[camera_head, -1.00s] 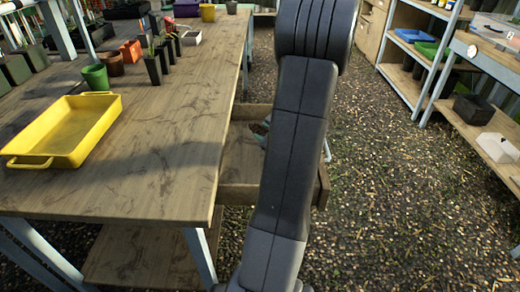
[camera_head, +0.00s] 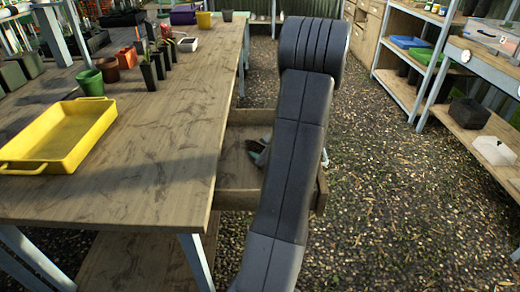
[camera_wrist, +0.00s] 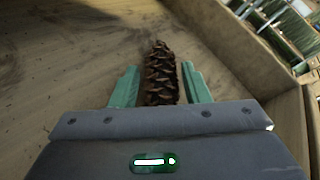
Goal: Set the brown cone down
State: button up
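The brown cone (camera_wrist: 160,72) shows in the wrist view, long and scaly, pointing away from me. It lies between the two green fingers of my gripper (camera_wrist: 160,84). A narrow gap shows on each side of the cone, so the fingers look open around it. Its near end is hidden behind the gripper body. Under and beyond it is a bare wooden surface (camera_wrist: 85,60). In the head view my arm reaches down over an open wooden drawer (camera_head: 235,198) at the workbench's right side; the gripper is mostly hidden there behind the arm.
The workbench (camera_head: 150,190) holds a yellow tray (camera_head: 60,138) and several pots, including a green one (camera_head: 90,83). A wooden wall (camera_wrist: 285,118) stands close right of the gripper. Shelves (camera_head: 400,95) line the right side; the gravel floor between is clear.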

jog(key=shift+r+p, duration=0.25)
jog(key=shift+p, duration=0.05)
jog(key=v, duration=1.2)
jog(key=shift+p, duration=0.35)
dwell(0.6)
